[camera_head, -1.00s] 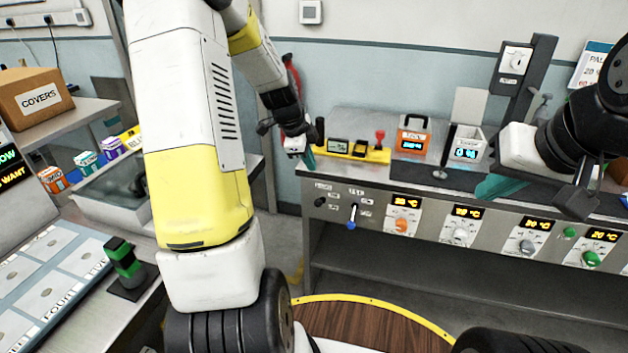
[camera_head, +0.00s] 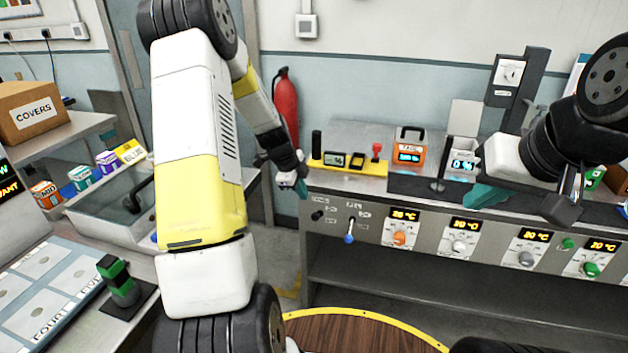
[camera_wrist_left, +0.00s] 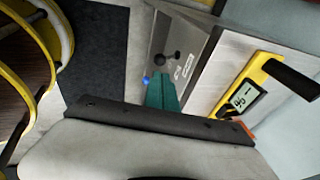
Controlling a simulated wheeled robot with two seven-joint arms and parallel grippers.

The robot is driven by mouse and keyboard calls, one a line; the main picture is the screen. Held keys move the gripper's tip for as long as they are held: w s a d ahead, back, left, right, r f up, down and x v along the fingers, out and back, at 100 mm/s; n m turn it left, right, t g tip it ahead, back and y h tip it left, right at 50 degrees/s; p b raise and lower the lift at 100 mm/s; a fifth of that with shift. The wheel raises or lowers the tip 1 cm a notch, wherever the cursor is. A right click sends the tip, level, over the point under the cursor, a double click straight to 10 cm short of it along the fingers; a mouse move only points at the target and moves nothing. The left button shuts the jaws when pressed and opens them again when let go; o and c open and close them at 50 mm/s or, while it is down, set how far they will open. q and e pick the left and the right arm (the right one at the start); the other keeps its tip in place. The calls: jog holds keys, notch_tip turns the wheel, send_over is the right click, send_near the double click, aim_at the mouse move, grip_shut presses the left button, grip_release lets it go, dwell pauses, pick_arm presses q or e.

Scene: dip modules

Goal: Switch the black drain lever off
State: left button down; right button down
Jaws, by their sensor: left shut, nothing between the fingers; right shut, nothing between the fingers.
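The black lever (camera_head: 317,215) is a small dark knob on the left end of the bench's front panel. A blue-tipped lever (camera_head: 349,238) hangs just right of it. My left gripper (camera_head: 303,190) has teal fingers, shut and empty, near the bench's left front corner, up and left of the black lever and apart from it. In the left wrist view the black lever (camera_wrist_left: 173,57) is beyond the teal fingers (camera_wrist_left: 163,95), with the blue tip (camera_wrist_left: 147,79) beside them. My right gripper (camera_head: 484,196) is shut and empty over the bench's right part.
A yellow tray (camera_head: 377,168) with a display and red knob sits on the bench top above the levers. Temperature dials, such as the orange one (camera_head: 400,238), line the panel to the right. A red extinguisher (camera_head: 286,103) hangs behind my left arm.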

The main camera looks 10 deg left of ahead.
aim_at(314, 214)
pick_arm(q)
jog(key=x, duration=0.9)
jog(key=shift+w+f, duration=0.1)
jog(key=shift+f, duration=0.25)
